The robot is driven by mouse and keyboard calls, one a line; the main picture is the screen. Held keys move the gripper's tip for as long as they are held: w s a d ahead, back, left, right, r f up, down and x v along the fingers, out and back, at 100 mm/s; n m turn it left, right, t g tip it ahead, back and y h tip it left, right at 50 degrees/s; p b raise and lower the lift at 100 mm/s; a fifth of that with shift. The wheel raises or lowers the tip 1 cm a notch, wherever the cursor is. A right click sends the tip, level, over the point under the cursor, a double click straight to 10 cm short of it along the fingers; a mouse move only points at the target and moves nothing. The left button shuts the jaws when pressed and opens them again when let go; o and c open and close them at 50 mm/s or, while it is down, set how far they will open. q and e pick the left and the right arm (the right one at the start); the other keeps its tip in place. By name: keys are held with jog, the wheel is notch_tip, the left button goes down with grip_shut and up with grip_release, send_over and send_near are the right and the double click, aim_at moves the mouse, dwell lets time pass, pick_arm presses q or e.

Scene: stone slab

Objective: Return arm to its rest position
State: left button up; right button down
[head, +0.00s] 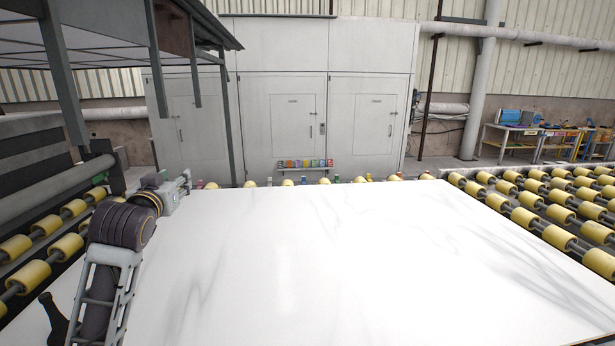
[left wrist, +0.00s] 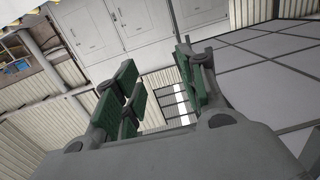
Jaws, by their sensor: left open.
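My left arm comes in from the lower left of the head view, over the left edge of a white marbled stone slab (head: 330,260). My left gripper (head: 186,182) is at the slab's far left corner and points away to the right. In the left wrist view my left gripper (left wrist: 160,90) has its green-padded fingers apart, with nothing between them. Beyond the fingers are walls and cabinets. My right gripper is in neither view.
Yellow rollers (head: 555,236) flank the slab on the right and more rollers (head: 33,275) lie on the left. A dark canopy frame (head: 120,40) stands at upper left. Grey cabinets (head: 290,110) stand behind. A workbench (head: 540,135) is at far right. The slab's top is clear.

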pick_arm(q)
jog(key=s+d+f+m+g, duration=0.1)
jog(key=s+d+f+g, duration=0.15)
jog(key=f, duration=0.65)
jog(key=s+d+f+g+h, duration=0.15)
jog(key=s+f, duration=0.25)
jog(key=f, duration=0.5)
jog(key=s+d+f+m+g, duration=0.1)
jog(key=s+d+f+g, duration=0.15)
jog(key=f, duration=0.75)
jog(key=s+d+f+m+g+h, duration=0.15)
jog(key=s+f+g, duration=0.25)
jog(key=s+f, duration=0.65)
jog(key=s+d+f+g, duration=0.3)
jog(key=s+f, duration=0.4)
jog(key=s, duration=0.7)
notch_tip(320, 180, down, 36)
jog(key=s+r+g+b, duration=0.1)
jog(key=s+g+b, duration=0.1)
jog(key=s+a+f+b, duration=0.1)
jog(key=s+a+f, duration=0.1)
jog(key=s+f, duration=0.9)
jog(key=s+a+f+b, duration=0.1)
jog(key=s+a+f, duration=0.1)
jog(key=s+f, duration=0.9)
jog(key=shift+s+a+g+y, duration=0.2)
jog(key=shift+s+g+y, duration=0.1)
jog(key=shift+g, duration=0.05)
